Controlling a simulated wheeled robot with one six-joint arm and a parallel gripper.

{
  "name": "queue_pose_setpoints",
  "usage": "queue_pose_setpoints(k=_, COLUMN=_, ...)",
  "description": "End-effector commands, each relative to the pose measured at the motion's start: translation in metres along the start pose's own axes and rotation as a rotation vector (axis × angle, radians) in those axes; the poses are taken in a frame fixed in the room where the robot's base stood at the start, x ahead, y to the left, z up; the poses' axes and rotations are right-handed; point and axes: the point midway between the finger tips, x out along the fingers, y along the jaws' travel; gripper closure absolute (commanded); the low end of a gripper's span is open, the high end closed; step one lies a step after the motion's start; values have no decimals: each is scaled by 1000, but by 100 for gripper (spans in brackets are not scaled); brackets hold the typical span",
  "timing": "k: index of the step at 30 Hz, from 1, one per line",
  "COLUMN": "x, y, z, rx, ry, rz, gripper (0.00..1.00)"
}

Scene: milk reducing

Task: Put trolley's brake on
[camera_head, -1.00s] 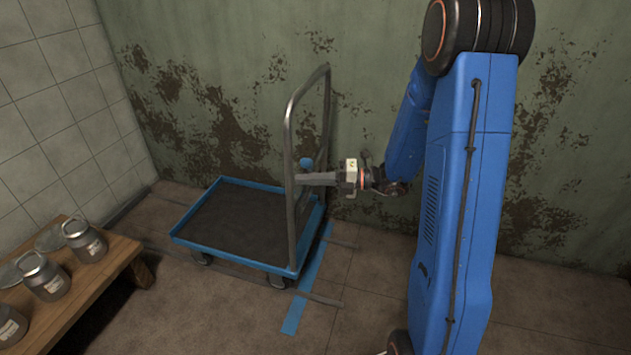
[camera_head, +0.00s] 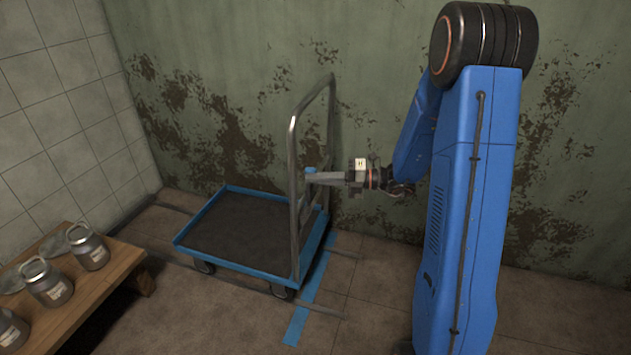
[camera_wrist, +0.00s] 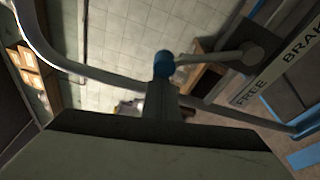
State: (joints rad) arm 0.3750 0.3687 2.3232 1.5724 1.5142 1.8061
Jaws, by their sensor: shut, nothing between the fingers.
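The trolley (camera_head: 185,246) has a dark deck with a blue rim and a tall grey hoop handle (camera_head: 294,150). Its brake lever ends in a blue knob (camera_wrist: 164,64), which also shows beside the handle in the head view (camera_head: 310,171). In the wrist view the lever (camera_wrist: 210,58) runs right from the knob to a pivot by a plate (camera_wrist: 275,72) marked FREE and BRAKE. My gripper (camera_head: 312,178) is shut and empty, with its tips at the knob. The wrist view shows the gripper (camera_wrist: 161,84) just below the knob; whether they touch I cannot tell.
A wooden bench (camera_head: 118,278) with several metal cans (camera_head: 88,247) stands at the left. The stained green wall (camera_head: 240,90) is close behind the trolley. Blue tape (camera_head: 300,318) marks the floor at its right side. Floor is open in front of the trolley.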

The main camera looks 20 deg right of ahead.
Motion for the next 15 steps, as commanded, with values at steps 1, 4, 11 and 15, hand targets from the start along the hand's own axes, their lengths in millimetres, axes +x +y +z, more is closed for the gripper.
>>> queue_pose_setpoints(k=1, x=-1, y=1, z=3, rx=17, ry=-1, rz=5, gripper=100)
queue_pose_setpoints(k=4, x=-2, y=4, z=10, rx=70, ry=-1, rz=17, gripper=100)
queue_pose_setpoints(k=11, x=-8, y=11, z=33, rx=254, ry=-2, rz=61, gripper=100)
queue_pose_setpoints(k=15, x=-12, y=13, z=50, rx=384, ry=-1, rz=91, gripper=100)
